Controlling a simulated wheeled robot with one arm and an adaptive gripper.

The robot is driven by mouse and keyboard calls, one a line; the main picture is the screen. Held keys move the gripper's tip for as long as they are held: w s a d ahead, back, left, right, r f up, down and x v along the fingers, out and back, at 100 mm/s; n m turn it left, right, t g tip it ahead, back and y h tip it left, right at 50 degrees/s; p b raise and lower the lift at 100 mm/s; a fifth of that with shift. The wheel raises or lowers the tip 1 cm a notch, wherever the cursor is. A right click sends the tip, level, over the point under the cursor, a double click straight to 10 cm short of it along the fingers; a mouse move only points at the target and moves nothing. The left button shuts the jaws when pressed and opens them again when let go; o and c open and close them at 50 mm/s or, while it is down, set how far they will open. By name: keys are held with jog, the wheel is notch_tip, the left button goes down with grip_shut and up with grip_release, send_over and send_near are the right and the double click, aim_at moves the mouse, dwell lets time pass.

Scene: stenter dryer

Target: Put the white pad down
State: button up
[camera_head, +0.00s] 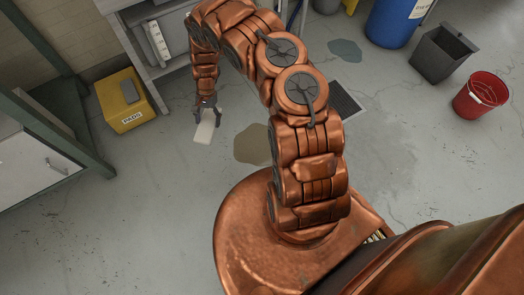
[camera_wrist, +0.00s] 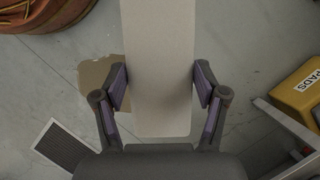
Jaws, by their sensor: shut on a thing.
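The white pad (camera_head: 206,127) is in my gripper (camera_head: 208,109), low over the grey floor in the head view. In the wrist view my gripper (camera_wrist: 160,93) is shut on the pad (camera_wrist: 160,50), with one finger on each long side. The pad runs up out of the top of that picture. I cannot tell from these frames whether the pad touches the floor.
A yellow box labelled PADS (camera_head: 125,100), with a dark grey pad on it, stands left of my gripper. A brownish puddle (camera_head: 252,144) lies to the right. A floor grate (camera_head: 345,100), black bin (camera_head: 442,53), red bucket (camera_head: 481,95) and blue drum (camera_head: 392,20) stand farther right.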

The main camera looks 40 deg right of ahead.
jog(key=s+d+f+m+t+b, duration=0.1)
jog(key=d+f+m+b, duration=0.1)
jog(key=f, duration=0.8)
jog(key=s+d+f+m+t+y+b, duration=0.1)
jog(key=s+d+f+m+b, duration=0.1)
jog(key=f+m+b, duration=0.2)
jog(key=s+d+f+m+t+b, duration=0.1)
jog(key=f+b, duration=0.7)
jog(key=f, duration=0.9)
jog(key=shift+s+d+f+m, duration=0.1)
jog(key=shift+s+d+m, duration=0.15)
jog(key=shift+d+m, duration=0.35)
jog(key=shift+s+d+f+m, duration=0.1)
jog(key=shift+s+d+m, duration=0.1)
jog(key=shift+d+m, duration=0.35)
jog(key=b, duration=0.6)
send_over(261, 146)
jog(key=d, duration=0.2)
jog(key=shift+s+a+f, duration=0.1)
jog(key=shift+a+f, duration=0.15)
jog(key=shift+f, duration=0.45)
jog(key=shift+f+b, duration=1.25)
jog(key=shift+f, duration=0.6)
jog(key=shift+r, duration=0.15)
jog(key=o, duration=1)
